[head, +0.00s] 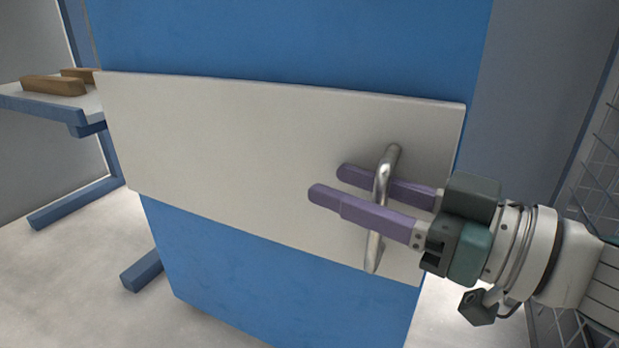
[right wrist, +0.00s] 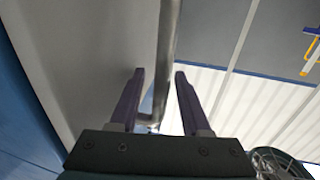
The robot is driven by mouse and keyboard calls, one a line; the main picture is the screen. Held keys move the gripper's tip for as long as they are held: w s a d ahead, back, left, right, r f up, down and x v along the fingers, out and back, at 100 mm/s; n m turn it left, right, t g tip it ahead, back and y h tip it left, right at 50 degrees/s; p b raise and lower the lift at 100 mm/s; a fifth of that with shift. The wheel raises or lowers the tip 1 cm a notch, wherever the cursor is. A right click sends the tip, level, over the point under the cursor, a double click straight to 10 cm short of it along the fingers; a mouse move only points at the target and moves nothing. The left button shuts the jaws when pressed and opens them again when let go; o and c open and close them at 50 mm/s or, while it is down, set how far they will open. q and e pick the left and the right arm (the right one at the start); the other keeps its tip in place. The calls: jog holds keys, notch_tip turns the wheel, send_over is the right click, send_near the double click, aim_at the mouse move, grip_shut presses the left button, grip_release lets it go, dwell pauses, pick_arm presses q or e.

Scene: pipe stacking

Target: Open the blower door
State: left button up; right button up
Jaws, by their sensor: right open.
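The blower door is a flat white panel (head: 230,135) on the front of a blue cabinet (head: 290,40), and it looks shut. A silver bar handle (head: 381,180) stands upright near its right edge. My right gripper (head: 330,181), with purple fingers, comes in from the right and is open. Its fingers lie on either side of the handle. In the right wrist view the handle (right wrist: 170,40) runs between the two fingers (right wrist: 160,74), with a gap on each side. My left gripper is not in view.
A table (head: 30,101) with a blue frame stands at the left, with brown blocks (head: 53,85) on it. A wire mesh rack (head: 600,160) is at the far right. Pale floor (head: 70,255) is open at the lower left.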

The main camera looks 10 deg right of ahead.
jog(key=shift+a, duration=0.1)
jog(key=shift+c, duration=0.3)
grip_shut()
dwell(1.1)
